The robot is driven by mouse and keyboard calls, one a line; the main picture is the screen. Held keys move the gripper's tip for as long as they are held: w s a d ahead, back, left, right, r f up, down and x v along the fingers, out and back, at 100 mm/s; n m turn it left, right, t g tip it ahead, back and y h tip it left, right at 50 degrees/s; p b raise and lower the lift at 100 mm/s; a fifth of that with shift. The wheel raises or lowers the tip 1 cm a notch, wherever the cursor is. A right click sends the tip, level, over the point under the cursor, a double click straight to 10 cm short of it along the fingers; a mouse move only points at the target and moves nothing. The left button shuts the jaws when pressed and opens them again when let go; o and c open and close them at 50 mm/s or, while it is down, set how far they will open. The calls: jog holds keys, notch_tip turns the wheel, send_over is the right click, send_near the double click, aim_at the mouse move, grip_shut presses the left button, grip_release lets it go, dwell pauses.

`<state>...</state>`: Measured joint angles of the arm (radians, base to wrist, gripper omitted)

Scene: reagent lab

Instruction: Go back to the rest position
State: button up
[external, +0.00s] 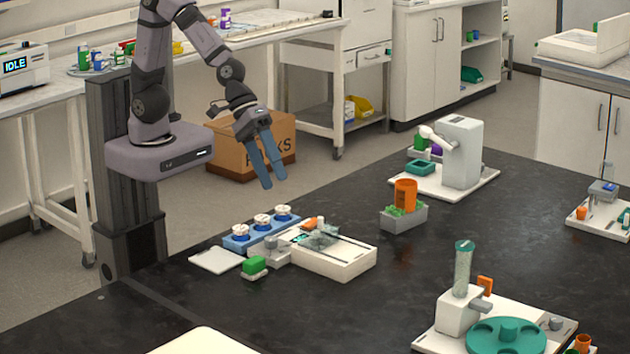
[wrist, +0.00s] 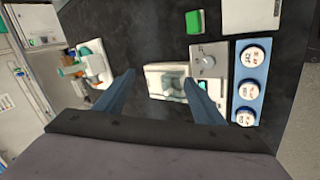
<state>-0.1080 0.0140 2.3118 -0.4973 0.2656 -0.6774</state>
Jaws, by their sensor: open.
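My gripper (external: 267,177) has two blue fingers. It hangs in the air near the black bench's far left edge, pointing down, above and behind the blue rack. In the wrist view my gripper (wrist: 160,88) shows its fingers spread apart with nothing between them. The bench top, a white weighing device and the blue rack lie some way beyond the fingertips.
A blue rack (external: 246,238) with three white-capped jars stands beside a white device (external: 333,262) on the black bench (external: 300,315). Air around my gripper is clear.

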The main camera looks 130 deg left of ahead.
jog(key=s+d+r+m+g+p, duration=0.1)
jog(key=s+r+m+g+p, duration=0.2)
jog(key=s+m+p, duration=0.5)
jog(key=s+r+m+g+p, duration=0.2)
jog(key=s+r+m+g, duration=0.3)
jog(key=s, duration=0.7)
notch_tip(320, 180, down, 8)
jog(key=m+t+b, duration=0.1)
jog(key=b, duration=0.4)
jog(key=shift+d+y+b, duration=0.2)
jog(key=shift+y+b, duration=0.15)
jog(key=shift+y, duration=0.05)
jog(key=shift+r, duration=0.1)
